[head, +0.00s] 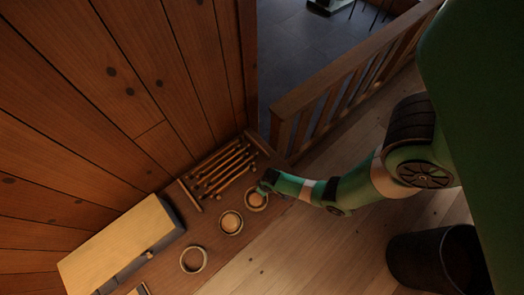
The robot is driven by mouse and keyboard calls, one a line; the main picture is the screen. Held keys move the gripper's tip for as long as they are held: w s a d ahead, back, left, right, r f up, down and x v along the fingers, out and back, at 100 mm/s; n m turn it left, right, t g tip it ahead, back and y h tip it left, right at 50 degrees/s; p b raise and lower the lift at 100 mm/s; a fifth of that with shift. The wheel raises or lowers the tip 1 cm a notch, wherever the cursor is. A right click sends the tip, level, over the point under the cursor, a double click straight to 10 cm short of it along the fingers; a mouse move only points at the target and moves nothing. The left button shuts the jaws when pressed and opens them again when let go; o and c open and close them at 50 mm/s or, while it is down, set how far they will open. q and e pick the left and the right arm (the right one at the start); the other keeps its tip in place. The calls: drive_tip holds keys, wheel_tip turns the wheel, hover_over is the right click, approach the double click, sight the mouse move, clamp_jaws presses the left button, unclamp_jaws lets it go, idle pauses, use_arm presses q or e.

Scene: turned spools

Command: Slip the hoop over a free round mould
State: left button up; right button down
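Three pale round pieces lie in a slanting row on a brown wooden table. The far round piece (256,200) and the middle round piece (231,222) each show a rim around a tan centre. The near round piece (193,260) looks like a ring with a darker centre. At this size I cannot tell which is the loose hoop and which are moulds. My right gripper (266,187), small and dark, is at the upper edge of the far round piece, and its arm comes in from the right. I cannot tell whether its fingers are open or touching the piece. My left gripper is out of view.
A rack of several slim rods (222,170) stands just beyond the round pieces. A long pale-topped block (120,250) lies at lower left, against the plank wall (120,80). A wooden railing (345,85) rises behind. A dark bin (435,262) stands at lower right.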

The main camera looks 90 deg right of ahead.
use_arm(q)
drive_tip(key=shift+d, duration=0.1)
use_arm(e)
drive_tip(key=shift+a+f, duration=0.15)
drive_tip(key=shift+a, duration=0.2)
idle(0.3)
drive_tip(key=c, duration=1.2)
unclamp_jaws()
drive_tip(key=shift+p, duration=0.35)
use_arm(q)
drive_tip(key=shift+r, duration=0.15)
use_arm(e)
drive_tip(key=shift+r, duration=0.2)
drive_tip(key=shift+w+r+p, duration=0.25)
drive_tip(key=shift+r+p, duration=0.45)
drive_tip(key=shift+s+a+r, duration=0.15)
drive_tip(key=shift+s+a, duration=0.05)
drive_tip(key=shift+a, duration=0.05)
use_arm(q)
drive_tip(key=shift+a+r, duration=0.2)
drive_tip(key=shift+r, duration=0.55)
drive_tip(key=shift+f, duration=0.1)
use_arm(e)
drive_tip(key=shift+f, duration=0.25)
